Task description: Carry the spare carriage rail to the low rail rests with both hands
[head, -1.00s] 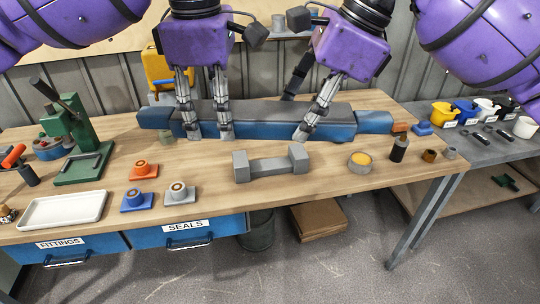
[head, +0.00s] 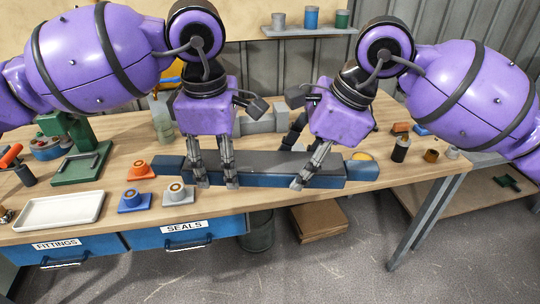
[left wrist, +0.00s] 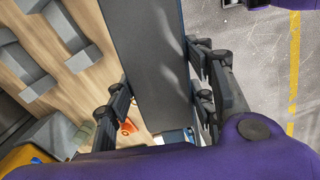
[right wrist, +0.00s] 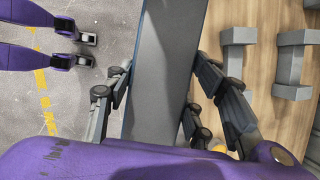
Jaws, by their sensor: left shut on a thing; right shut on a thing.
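The spare carriage rail (head: 268,163), a long grey-topped bar with blue sides and ends, lies crosswise in the head view, near the table's front edge. My left gripper (head: 216,184) is shut on its left part, and my right gripper (head: 299,182) is shut on its right part. The rail runs between both pairs of fingers in the left wrist view (left wrist: 155,60) and right wrist view (right wrist: 165,60). It looks roughly level and raised. Grey rests with raised end blocks show beside it in the right wrist view, a nearer one (right wrist: 238,62) and a farther one (right wrist: 289,67). The rail hides the nearer one in the head view.
A grey block-ended stand (head: 263,124) is behind the rail. Orange (head: 139,171), blue (head: 134,202) and grey (head: 179,194) seal blocks sit near the rail's left end. A yellow-filled dish (head: 361,157) is partly hidden by its right end. A white tray (head: 62,211) lies front left.

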